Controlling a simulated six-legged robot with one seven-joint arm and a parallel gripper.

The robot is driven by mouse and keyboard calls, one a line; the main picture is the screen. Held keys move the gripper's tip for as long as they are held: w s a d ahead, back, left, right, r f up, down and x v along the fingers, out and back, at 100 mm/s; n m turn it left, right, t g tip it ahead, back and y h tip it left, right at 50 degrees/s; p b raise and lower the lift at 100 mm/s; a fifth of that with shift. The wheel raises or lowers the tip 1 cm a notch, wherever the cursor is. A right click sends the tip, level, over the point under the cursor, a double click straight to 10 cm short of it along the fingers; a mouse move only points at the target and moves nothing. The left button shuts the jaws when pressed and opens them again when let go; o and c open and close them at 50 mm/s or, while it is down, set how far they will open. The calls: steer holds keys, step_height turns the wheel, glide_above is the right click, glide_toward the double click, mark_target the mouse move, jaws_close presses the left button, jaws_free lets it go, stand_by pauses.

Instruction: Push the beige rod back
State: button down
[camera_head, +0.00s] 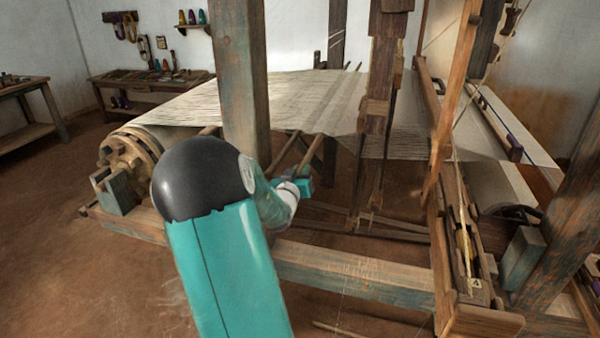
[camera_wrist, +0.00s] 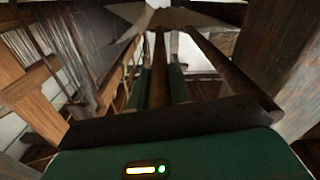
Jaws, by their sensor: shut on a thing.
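My gripper (camera_head: 305,186) is under the near side of the stretched cloth, at the end of my teal arm. A tan-brown rod (camera_head: 311,155), which looks like the beige rod, runs from my gripper up and away beneath the cloth. In the wrist view the same rod (camera_wrist: 158,72) lies lengthwise between the two dark green fingers, which are shut on it. Its near end is hidden by the dark edge of my gripper. Its far end meets the pale cloth above.
A second, similar rod (camera_head: 282,153) runs alongside to the left; a rod also shows at right in the wrist view (camera_wrist: 230,68). A thick wooden post (camera_head: 240,80) stands close to my arm. The loom's lower beam (camera_head: 350,275) crosses in front. The cloth (camera_head: 300,100) spans overhead.

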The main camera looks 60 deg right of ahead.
steer(key=shift+w+a, duration=0.15)
steer(key=shift+w, duration=0.85)
steer(key=shift+w+a, duration=0.15)
steer(key=shift+w, duration=0.8)
steer(key=c, duration=1.3)
jaws_free()
steer(key=shift+w, duration=0.15)
steer(key=shift+f, duration=0.1)
